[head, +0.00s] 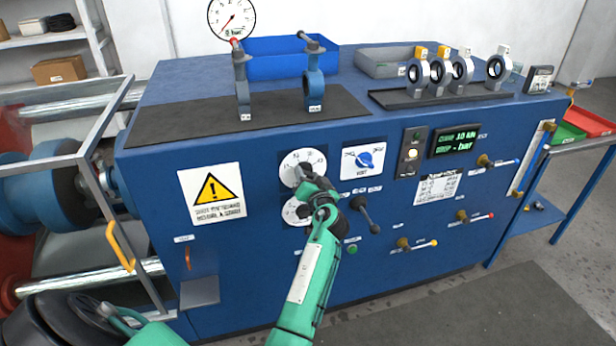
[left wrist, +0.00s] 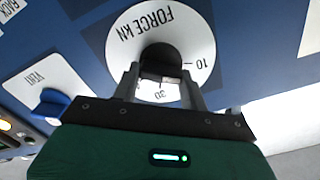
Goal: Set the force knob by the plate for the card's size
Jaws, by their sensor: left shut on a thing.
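The force dial (head: 295,160) is a round white dial on the blue front panel; in the left wrist view its face (left wrist: 190,35) reads FORCE kN, with 10 and 30 visible. Its black knob (left wrist: 160,58) sits at the centre. My left gripper (head: 306,180) is shut on this knob, one finger on each side (left wrist: 161,85); it hides part of the dial. A white plate (head: 437,188) with small rows of text is on the panel at right; I cannot read its values. A dark-framed card (head: 540,80) stands at the bench's right end, its text too small. My right gripper is not in view.
The green display (head: 455,140) seems to read 10 kN and "- bar". A blue vent knob (head: 365,160) is right of the dial, a black lever (head: 366,212) below it. Another white dial (head: 294,212) sits under the force dial. Several valves (head: 440,72) stand on top.

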